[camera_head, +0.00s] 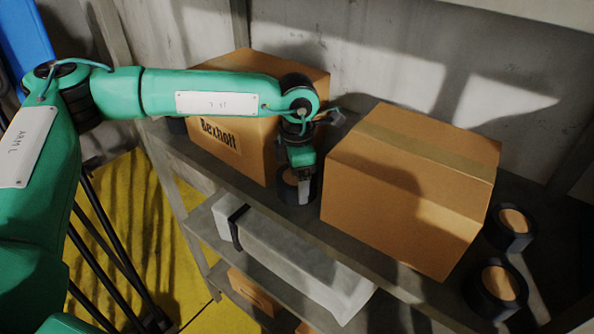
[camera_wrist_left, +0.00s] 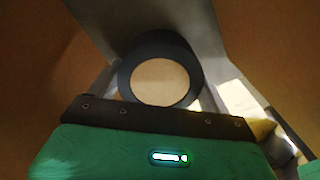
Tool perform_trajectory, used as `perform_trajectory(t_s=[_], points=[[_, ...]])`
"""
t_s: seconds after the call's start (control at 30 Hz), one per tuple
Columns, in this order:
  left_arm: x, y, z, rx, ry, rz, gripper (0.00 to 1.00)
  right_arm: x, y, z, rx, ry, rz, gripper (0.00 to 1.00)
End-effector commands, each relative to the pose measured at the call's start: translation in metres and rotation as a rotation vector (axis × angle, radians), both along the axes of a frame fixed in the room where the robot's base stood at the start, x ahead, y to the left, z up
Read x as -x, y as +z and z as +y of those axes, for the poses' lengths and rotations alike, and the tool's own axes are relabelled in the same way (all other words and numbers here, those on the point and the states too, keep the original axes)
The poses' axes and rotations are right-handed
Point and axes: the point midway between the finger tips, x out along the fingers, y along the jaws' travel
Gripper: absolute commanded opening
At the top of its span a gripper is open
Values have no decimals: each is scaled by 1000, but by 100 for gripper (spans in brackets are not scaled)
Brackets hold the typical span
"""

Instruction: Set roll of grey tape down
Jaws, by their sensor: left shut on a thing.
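The roll of grey tape (camera_head: 288,190) is a dark ring between two cardboard boxes at the front of the upper shelf (camera_head: 234,185). In the left wrist view the roll (camera_wrist_left: 193,70) shows end-on, with a tan core facing the camera. My left gripper (camera_head: 302,188) points down from the arm and is shut on the roll. In the wrist view, a finger of my left gripper (camera_wrist_left: 160,88) lies on each side of it. The roll is at about shelf height; whether its underside touches the shelf cannot be told. My right gripper is out of view.
A lettered cardboard box (camera_head: 250,155) is close on the left, and a larger taped box (camera_head: 400,190) is close on the right. Two other dark rolls (camera_head: 510,228) (camera_head: 497,290) stand at the shelf's right end. A pale long case (camera_head: 290,260) lies on the shelf below.

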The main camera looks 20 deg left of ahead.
Motion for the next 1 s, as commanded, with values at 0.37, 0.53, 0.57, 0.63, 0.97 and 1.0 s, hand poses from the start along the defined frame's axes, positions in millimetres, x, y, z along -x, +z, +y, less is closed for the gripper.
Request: perform_trajectory(t_s=[0.37, 0.53, 0.57, 0.63, 0.97, 1.0], points=[[0, -3, 0, 1, -1, -2, 84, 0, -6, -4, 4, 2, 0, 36], [0, -3, 0, 0, -1, -1, 90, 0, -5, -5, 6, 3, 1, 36], [0, -3, 0, 0, 0, -1, 90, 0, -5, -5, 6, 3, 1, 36], [0, -2, 0, 0, 0, -1, 90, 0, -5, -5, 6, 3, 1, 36], [-1, 18, 0, 3, 0, -5, 90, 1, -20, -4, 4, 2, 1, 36], [-1, 25, -1, 3, 0, -7, 90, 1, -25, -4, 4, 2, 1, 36]])
